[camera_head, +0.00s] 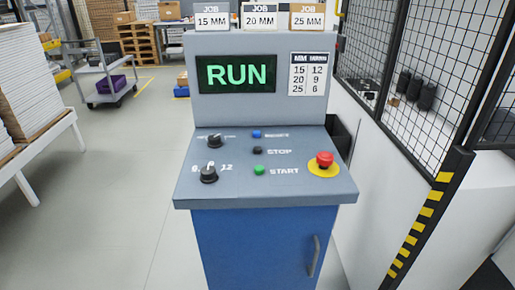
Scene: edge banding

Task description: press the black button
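The black button (257,151) sits on the sloped grey panel of the control console (190,180), beside the label STOP. A blue button (256,134) is just above it and a green button (258,170), labelled START, is just below it. The console's screen (236,74) reads RUN in green letters. Neither of my grippers shows in the head view, and nothing covers the black button.
Two black knobs (208,174) are on the panel's left and a red emergency stop (324,160) on a yellow ring is on its right. A black-and-yellow striped post (428,215) and mesh fence stand right.

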